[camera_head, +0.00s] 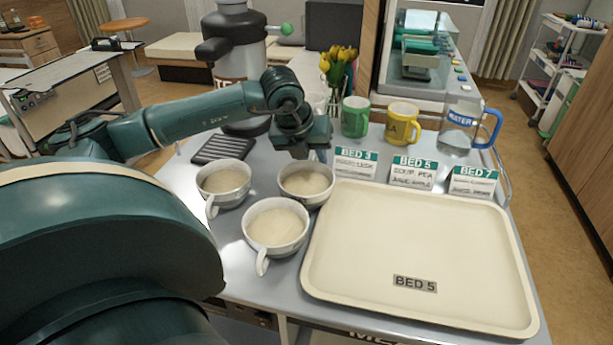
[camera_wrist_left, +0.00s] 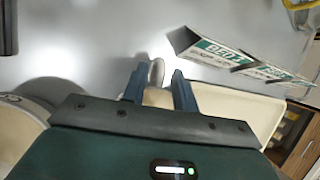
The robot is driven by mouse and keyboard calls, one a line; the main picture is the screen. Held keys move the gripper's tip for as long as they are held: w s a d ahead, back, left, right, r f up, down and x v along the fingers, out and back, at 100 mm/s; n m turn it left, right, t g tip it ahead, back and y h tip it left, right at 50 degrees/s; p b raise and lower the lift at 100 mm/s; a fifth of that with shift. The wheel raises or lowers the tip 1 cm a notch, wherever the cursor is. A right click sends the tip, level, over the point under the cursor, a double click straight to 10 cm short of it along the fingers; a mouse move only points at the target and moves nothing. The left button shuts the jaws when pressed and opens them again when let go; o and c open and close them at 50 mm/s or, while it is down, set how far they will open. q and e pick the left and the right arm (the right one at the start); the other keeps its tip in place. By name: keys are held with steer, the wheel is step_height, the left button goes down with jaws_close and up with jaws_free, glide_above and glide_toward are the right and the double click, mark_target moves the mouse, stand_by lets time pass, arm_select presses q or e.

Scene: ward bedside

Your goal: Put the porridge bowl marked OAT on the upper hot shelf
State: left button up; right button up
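Three pale handled bowls of porridge stand on the grey trolley top in the head view: a left bowl (camera_head: 223,180), a front bowl (camera_head: 275,226) and a right bowl (camera_head: 306,182). No OAT mark is readable on any of them. My left gripper (camera_head: 303,153) is low at the far rim of the right bowl. In the left wrist view its two fingers (camera_wrist_left: 159,88) stand apart, with a grey handle (camera_wrist_left: 156,72) between them and a gap beside it. Whether a finger touches it, I cannot tell. No shelf is clearly identifiable as the hot shelf. My right gripper is not in view.
A cream BED 5 tray (camera_head: 420,240) fills the trolley's right side. Behind it stand bed cards (camera_head: 412,172), a green mug (camera_head: 355,117), a yellow mug (camera_head: 402,124) and a water jug (camera_head: 460,125). A glass-sided cabinet (camera_head: 421,85) is at the back.

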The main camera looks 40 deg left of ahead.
arm_select(q)
jaws_close()
steer(key=shift+r, duration=0.1)
stand_by(0.4)
step_height(320, 180, up, 10)
stand_by(0.5)
